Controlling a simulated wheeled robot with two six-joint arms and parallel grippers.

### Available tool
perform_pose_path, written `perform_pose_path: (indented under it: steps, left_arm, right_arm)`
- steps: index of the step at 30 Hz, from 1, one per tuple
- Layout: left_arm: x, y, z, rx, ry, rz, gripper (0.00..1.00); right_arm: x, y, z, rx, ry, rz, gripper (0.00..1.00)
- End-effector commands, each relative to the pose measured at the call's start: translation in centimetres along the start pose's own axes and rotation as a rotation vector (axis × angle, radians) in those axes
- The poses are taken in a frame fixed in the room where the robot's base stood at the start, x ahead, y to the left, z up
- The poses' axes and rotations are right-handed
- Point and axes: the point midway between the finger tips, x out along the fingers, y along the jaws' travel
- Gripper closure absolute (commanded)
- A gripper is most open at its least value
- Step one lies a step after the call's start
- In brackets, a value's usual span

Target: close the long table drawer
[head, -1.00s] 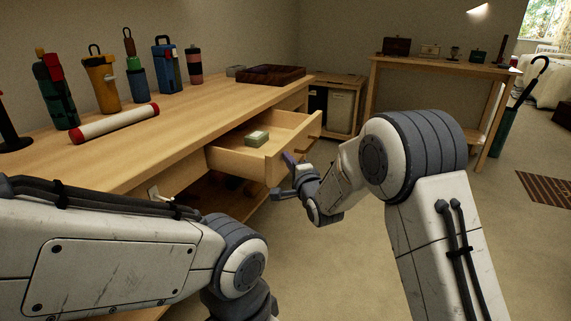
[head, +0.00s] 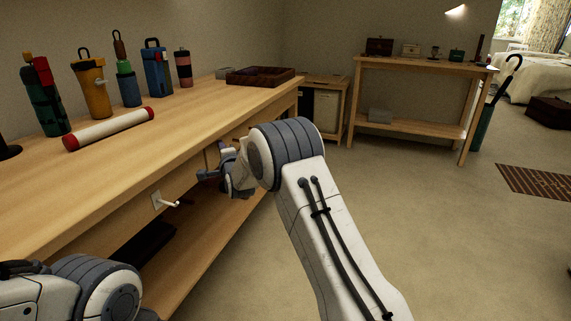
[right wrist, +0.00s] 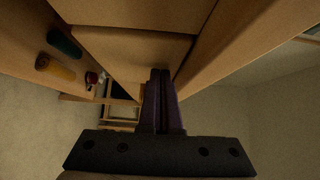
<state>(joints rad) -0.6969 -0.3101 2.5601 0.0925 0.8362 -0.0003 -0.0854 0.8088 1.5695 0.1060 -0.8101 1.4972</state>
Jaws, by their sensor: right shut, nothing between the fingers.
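The long wooden table (head: 120,155) runs along the left wall. Its drawer no longer sticks out in the head view, and my right arm hides much of that stretch of the table front. In the right wrist view a wooden panel, apparently the drawer front (right wrist: 135,50), lies close to flush with the wood around it; a small gap cannot be ruled out. My right gripper (head: 209,160) is at the table front, its fingers shut and empty. In the right wrist view the shut fingers (right wrist: 160,75) point at the panel's edge, touching or very near. My left gripper is out of view.
A white plate with a lever (head: 163,201) is on the table front. A lower shelf (head: 205,235) runs below.

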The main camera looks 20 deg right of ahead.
Motion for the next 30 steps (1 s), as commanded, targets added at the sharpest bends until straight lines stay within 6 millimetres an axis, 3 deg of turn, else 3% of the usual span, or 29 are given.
perform_pose_path:
  steps: [5,20,29,30]
  left_arm:
    - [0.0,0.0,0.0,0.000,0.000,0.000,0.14]
    - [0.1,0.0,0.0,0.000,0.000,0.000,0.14]
    - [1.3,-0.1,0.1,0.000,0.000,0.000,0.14]
    - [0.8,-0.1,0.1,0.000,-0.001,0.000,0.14]
  right_arm:
    - [0.4,0.0,-1.0,0.000,0.016,0.000,1.00]
    - [0.6,-0.1,-0.4,-0.003,0.006,-0.004,1.00]
    - [-1.2,0.1,-1.3,0.000,-0.008,-0.001,1.00]
    - [-1.9,-0.2,-1.2,0.001,-0.009,0.001,1.00]
